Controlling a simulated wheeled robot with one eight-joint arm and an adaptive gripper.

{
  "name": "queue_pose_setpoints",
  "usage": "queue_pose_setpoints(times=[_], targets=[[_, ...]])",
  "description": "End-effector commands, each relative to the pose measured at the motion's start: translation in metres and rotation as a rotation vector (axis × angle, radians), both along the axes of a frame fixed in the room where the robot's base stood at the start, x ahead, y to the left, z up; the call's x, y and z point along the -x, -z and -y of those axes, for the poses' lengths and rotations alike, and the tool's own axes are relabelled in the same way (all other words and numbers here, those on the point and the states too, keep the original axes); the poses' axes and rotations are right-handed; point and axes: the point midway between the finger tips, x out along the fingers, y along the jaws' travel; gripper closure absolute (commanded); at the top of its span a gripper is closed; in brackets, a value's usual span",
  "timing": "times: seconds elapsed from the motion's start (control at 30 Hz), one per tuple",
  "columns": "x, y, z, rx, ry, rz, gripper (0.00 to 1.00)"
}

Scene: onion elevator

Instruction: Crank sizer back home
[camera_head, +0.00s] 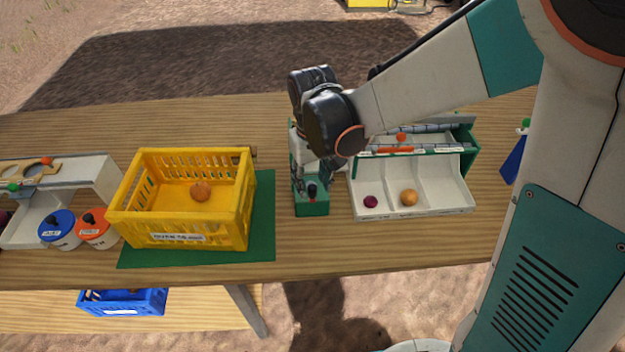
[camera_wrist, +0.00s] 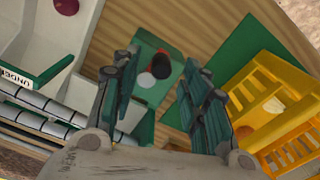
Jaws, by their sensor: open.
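The sizer (camera_head: 440,195) is a white tray with compartments and green side walls, with a row of grey rollers along its back. It shows at the left of the wrist view (camera_wrist: 30,60). A green box (camera_head: 311,208) with a black knob (camera_head: 312,190) stands just left of it. In the wrist view the black knob (camera_wrist: 161,66) sits on the green box, with a red spot and a white spot beside it. My gripper (camera_wrist: 160,72) is open, its fingers above and either side of the knob. I cannot tell whether they touch it. My arm hides part of the rollers.
A yellow crate (camera_head: 130,214) holding an orange-brown onion (camera_head: 200,191) stands on a green mat (camera_head: 264,225) to the left. A purple onion (camera_head: 371,201) and a brown onion (camera_head: 408,197) lie in the sizer's front compartments. A blue pot (camera_head: 57,229) and orange pot (camera_head: 95,228) stand far left.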

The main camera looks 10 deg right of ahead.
Motion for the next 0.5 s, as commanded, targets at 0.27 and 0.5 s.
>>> queue_pose_setpoints(times=[0.27,0.5], targets=[[0.0,-0.023,0.0,0.0,0.0,0.0,0.59],[0.0,-0.04,0.0,0.0,0.0,0.0,0.59]])
